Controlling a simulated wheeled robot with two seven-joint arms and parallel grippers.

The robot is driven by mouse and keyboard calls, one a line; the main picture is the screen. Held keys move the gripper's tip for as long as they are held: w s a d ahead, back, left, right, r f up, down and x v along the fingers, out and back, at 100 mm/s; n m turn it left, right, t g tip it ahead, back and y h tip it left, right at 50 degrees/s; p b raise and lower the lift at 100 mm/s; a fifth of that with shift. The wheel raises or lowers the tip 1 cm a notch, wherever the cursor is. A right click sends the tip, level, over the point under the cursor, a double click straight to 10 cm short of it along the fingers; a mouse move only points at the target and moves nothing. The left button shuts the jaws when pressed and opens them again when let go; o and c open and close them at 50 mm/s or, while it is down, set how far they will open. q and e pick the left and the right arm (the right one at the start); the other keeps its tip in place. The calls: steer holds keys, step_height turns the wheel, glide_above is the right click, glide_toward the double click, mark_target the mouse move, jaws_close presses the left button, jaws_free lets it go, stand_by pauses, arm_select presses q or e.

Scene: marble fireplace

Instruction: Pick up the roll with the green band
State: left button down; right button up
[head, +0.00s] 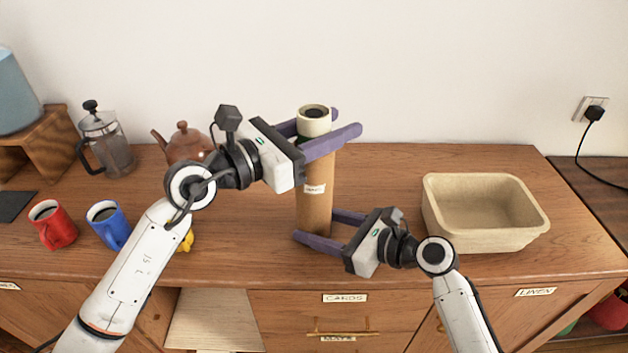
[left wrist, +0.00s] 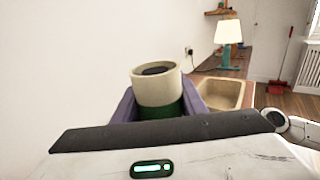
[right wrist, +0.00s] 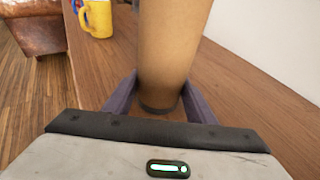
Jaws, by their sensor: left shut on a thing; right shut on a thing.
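The roll (head: 315,205) is a tall brown tube with a cream top, a pale label and a green band, and it is upright above the wooden cabinet top. The green band (left wrist: 158,112) shows clearly below the cream end in the left wrist view. My left gripper (head: 347,122) is shut on the roll near its upper end. My right gripper (head: 316,226) is shut on the roll near its lower end, and the right wrist view shows the roll (right wrist: 172,45) between its fingers. I cannot tell whether the roll's foot touches the wood.
A beige tub (head: 485,240) stands to the right. A brown teapot (head: 186,145), a French press (head: 107,143), a red mug (head: 53,225) and a blue mug (head: 108,226) stand left. A yellow mug (right wrist: 97,18) is near my left arm. A wall is behind.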

arm_select(q)
steer(key=shift+r, duration=0.1)
step_height(320, 180, up, 28)
stand_by(0.4)
arm_select(e)
steer(key=o, duration=0.9)
steer(key=shift+c, duration=0.2)
